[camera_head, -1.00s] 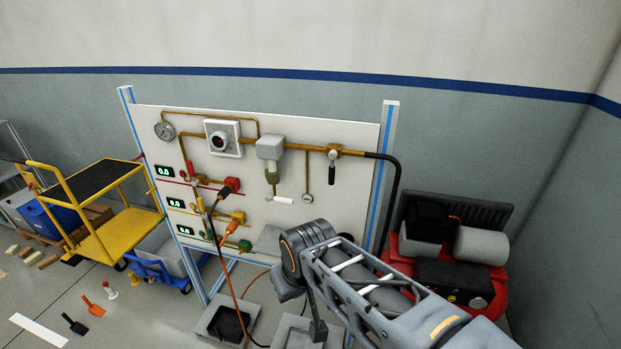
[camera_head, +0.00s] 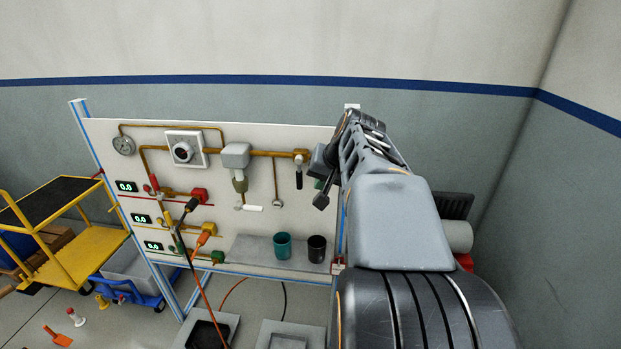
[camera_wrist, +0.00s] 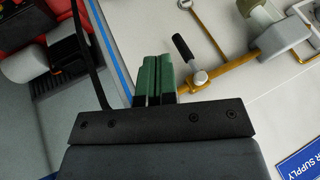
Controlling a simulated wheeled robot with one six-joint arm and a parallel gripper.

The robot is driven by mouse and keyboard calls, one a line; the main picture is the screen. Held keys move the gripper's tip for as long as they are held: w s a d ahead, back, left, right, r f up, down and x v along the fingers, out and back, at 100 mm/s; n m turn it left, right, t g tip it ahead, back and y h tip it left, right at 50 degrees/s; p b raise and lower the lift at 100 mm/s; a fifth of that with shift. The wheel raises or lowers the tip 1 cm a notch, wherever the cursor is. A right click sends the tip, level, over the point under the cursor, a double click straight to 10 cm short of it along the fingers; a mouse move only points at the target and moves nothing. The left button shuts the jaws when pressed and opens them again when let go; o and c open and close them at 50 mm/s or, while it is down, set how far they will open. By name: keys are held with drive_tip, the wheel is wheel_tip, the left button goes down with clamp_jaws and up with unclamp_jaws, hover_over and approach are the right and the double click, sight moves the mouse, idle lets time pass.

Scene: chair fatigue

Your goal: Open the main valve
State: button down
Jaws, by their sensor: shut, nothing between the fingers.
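A brass valve (camera_head: 300,156) with a black lever handle (camera_head: 298,180) sits at the right end of the top brass pipe on the white panel. The handle hangs straight down, across the pipe. No label marks it as the main valve. My gripper (camera_head: 319,184) is just right of the handle, in front of the panel's right edge. In the wrist view, the green fingertips of my gripper (camera_wrist: 154,76) are shut together and empty. The black handle (camera_wrist: 184,47) and the valve body (camera_wrist: 200,78) lie to their right, with a visible gap.
The panel (camera_head: 270,135) also carries a gauge (camera_head: 123,146), a regulator knob (camera_head: 183,152) and coloured valves at lower left. A teal cup (camera_head: 282,246) and a black cup (camera_head: 317,248) stand on a grey shelf below. A blue sign (camera_wrist: 302,160) reads partly "SUPPLY".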

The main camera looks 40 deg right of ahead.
sight(299, 175)
drive_tip(key=shift+m+t+h, duration=0.3)
drive_tip(key=shift+m+t, duration=0.1)
drive_tip(key=shift+m, duration=0.3)
drive_tip(key=d+r, duration=0.1)
drive_tip(key=d, duration=0.2)
drive_tip(key=d+r, duration=0.1)
drive_tip(key=d, duration=0.1)
drive_tip(key=shift+s+r, duration=0.25)
drive_tip(key=shift+r, duration=0.1)
drive_tip(key=shift+w+a+f+p, duration=0.4)
drive_tip(key=shift+w+f, duration=0.95)
drive_tip(key=shift+w, duration=0.2)
drive_tip(key=shift+w+a+f+p, duration=0.25)
drive_tip(key=shift+w+f+p, duration=0.1)
drive_tip(key=shift+w+f, duration=1.1)
drive_tip(key=shift+w+a+f+p, duration=0.4)
drive_tip(key=shift+w+f, duration=0.8)
drive_tip(key=shift+w, duration=0.45)
